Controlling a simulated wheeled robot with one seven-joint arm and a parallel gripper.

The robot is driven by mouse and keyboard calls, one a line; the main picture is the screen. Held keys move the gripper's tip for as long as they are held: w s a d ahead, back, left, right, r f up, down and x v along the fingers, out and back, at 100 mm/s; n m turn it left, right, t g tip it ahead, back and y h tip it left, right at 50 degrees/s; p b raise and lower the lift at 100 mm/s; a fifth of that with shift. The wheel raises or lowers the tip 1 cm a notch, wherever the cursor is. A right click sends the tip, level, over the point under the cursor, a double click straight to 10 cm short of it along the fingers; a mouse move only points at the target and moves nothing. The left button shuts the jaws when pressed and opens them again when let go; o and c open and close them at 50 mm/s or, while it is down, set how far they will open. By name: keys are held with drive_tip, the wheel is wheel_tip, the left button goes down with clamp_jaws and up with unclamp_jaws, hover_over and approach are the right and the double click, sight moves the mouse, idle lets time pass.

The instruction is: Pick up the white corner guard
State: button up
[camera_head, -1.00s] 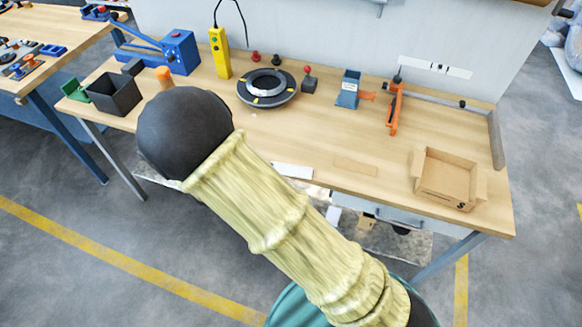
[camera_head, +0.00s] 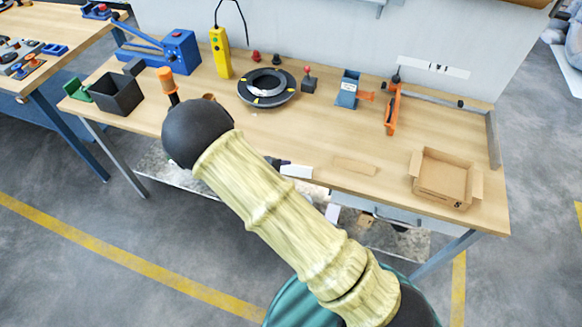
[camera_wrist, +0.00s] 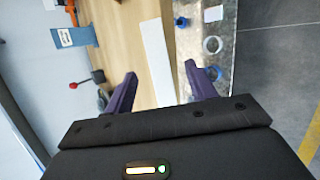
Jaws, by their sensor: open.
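The white corner guard (camera_head: 296,171) lies as a flat-looking pale strip at the front edge of the bench, just right of my arm in the head view. In the wrist view the corner guard (camera_wrist: 157,52) runs lengthwise between and beyond my fingers, near the bench edge. My gripper (camera_wrist: 162,73) is open, with a dark purple finger on each side of the strip. I see no contact between fingers and guard. In the head view my gripper is mostly hidden behind my arm.
A tan strip (camera_head: 354,166) lies right of the guard, and an open cardboard box (camera_head: 441,181) stands farther right. A dark coil (camera_head: 266,103) lies behind. A blue tool (camera_wrist: 75,37) and a red-knobbed item (camera_wrist: 90,82) are left in the wrist view. A lower shelf shows below the bench edge.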

sight(295, 171)
drive_tip(key=p+x, duration=0.2)
drive_tip(key=x, duration=0.2)
drive_tip(key=shift+w+d+r, duration=0.15)
drive_tip(key=shift+r, duration=0.05)
drive_tip(key=shift+w+d+f, duration=0.2)
drive_tip(key=shift+w+f, duration=0.05)
drive_tip(key=shift+f, duration=0.15)
drive_tip(key=c, duration=1.1)
